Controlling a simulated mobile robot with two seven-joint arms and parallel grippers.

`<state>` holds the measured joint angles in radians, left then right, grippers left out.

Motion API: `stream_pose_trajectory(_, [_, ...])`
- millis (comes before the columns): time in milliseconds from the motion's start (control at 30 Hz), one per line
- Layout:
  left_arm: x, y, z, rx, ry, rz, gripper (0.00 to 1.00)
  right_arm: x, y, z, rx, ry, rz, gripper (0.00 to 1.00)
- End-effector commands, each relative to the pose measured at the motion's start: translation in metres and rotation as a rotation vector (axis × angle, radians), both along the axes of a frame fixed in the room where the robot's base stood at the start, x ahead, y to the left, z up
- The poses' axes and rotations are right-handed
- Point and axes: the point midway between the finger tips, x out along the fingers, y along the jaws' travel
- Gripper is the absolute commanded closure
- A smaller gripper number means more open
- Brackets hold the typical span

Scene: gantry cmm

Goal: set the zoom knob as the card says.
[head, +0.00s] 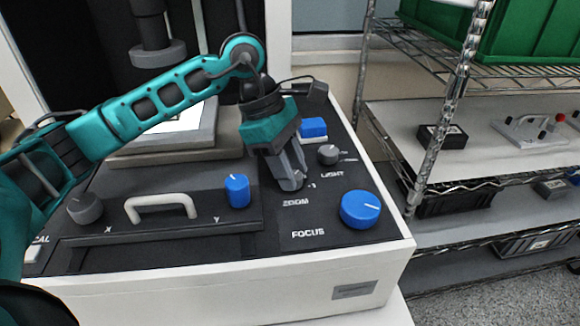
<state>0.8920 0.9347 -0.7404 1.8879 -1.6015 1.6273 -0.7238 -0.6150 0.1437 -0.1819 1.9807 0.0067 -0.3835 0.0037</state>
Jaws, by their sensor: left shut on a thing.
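My left gripper (291,183) points down at the black control panel (262,222), just above the printed ZOOM label. It is shut on the zoom knob, which is mostly hidden by the fingers. A "1" mark shows just right of the fingertips. The knob's pointer cannot be made out. A white sheet (190,119) lies on the stage behind my arm, partly covered; whether it is the card cannot be told. My right gripper is not in view.
Close by are the blue FOCUS knob (360,209), grey LIGHT knob (328,154), blue block (313,127), blue Y knob (237,190), grey X knob (85,208) and a pale handle (160,206). A wire shelf (480,180) stands at right.

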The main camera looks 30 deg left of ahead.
Motion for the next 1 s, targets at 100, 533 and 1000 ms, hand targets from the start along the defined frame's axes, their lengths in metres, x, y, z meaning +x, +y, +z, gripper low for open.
stream_pose_trajectory(100, [0.0,0.0,0.001,0.0,-0.003,0.001,0.97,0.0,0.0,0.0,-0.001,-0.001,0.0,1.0])
stream_pose_trajectory(533, [0.0,0.0,0.0,0.0,-0.001,0.003,0.41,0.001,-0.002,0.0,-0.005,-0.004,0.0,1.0])
stream_pose_trajectory(1000, [0.0,0.016,0.041,0.0,-0.007,0.005,0.41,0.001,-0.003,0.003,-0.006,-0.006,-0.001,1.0])
